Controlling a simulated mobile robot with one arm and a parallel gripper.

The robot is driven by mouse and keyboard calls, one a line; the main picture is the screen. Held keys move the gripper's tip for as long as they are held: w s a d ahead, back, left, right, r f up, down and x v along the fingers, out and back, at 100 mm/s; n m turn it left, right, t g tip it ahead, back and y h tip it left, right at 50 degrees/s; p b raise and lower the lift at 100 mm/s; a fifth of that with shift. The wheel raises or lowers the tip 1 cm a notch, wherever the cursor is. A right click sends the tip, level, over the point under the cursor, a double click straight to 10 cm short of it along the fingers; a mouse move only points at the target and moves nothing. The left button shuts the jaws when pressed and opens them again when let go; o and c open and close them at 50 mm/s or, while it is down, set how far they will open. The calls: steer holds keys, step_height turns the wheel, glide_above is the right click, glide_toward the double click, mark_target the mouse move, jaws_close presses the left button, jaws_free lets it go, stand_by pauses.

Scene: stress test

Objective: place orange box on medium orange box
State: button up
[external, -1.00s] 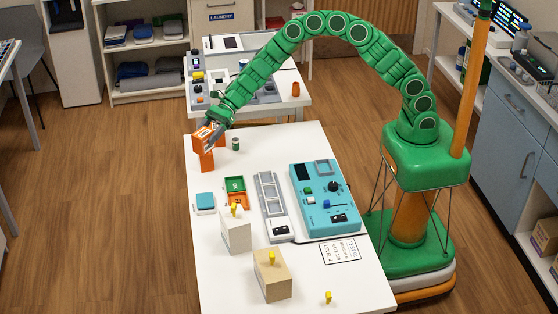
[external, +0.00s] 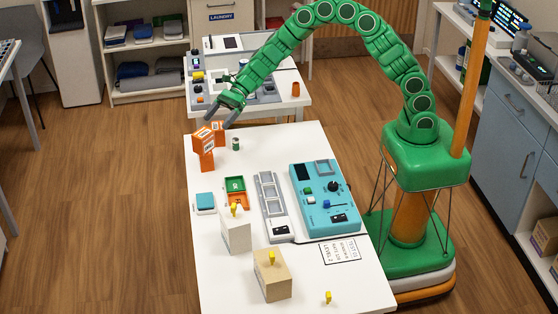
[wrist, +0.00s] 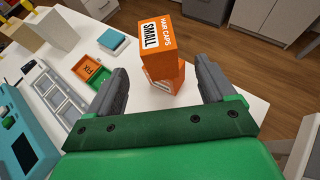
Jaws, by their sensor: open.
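An orange box (external: 203,138) labelled "SMALL HAIR CAPS" sits on top of another orange box (external: 207,161) at the far left corner of the white table. In the wrist view the upper orange box (wrist: 160,40) stands between and beyond my fingers, turned relative to the lower orange box (wrist: 158,82). The lower one is partly hidden by the upper one. My gripper (external: 222,115) is open and empty, just above and to the right of the upper box, apart from it. Its fingers (wrist: 159,90) are spread wide in the wrist view.
A small green can (external: 236,144) stands right of the boxes. A teal-topped box (external: 205,203), green and orange trays (external: 236,190), a grey slotted rack (external: 271,205) and a teal console (external: 323,198) fill the table's middle. The table's left edge is close to the boxes.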

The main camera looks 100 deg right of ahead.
steer(key=shift+v, duration=2.4)
steer(key=s+a+r+n+g+y, duration=0.1)
steer(key=s+a+r+n+g, duration=0.1)
steer(key=s+a+r+n, duration=0.4)
steer(key=s+a+r+n+g+y, duration=0.1)
steer(key=s+a+r+n+g, duration=0.2)
steer(key=a, duration=0.6)
steer(key=s+a+r+n+g+h, duration=0.1)
steer(key=s+a+n, duration=0.25)
steer(key=s, duration=0.35)
steer(key=s+a+r+n+g, duration=0.2)
steer(key=s+a+n, duration=0.15)
steer(key=s, duration=0.35)
steer(key=s+n+g+h, duration=0.2)
steer(key=s+n+h, duration=0.35)
steer(key=s, duration=1.05)
steer(key=s+d+n+h, duration=0.2)
steer(key=s+d+n, duration=0.1)
steer(key=s+d, duration=0.2)
steer(key=s+d+n+g+h, duration=0.1)
steer(key=s+d+n+h, duration=0.1)
steer(key=s+d, duration=0.3)
steer(key=s+f+n, duration=0.1)
steer(key=s, duration=0.3)
steer(key=shift+s, duration=0.2)
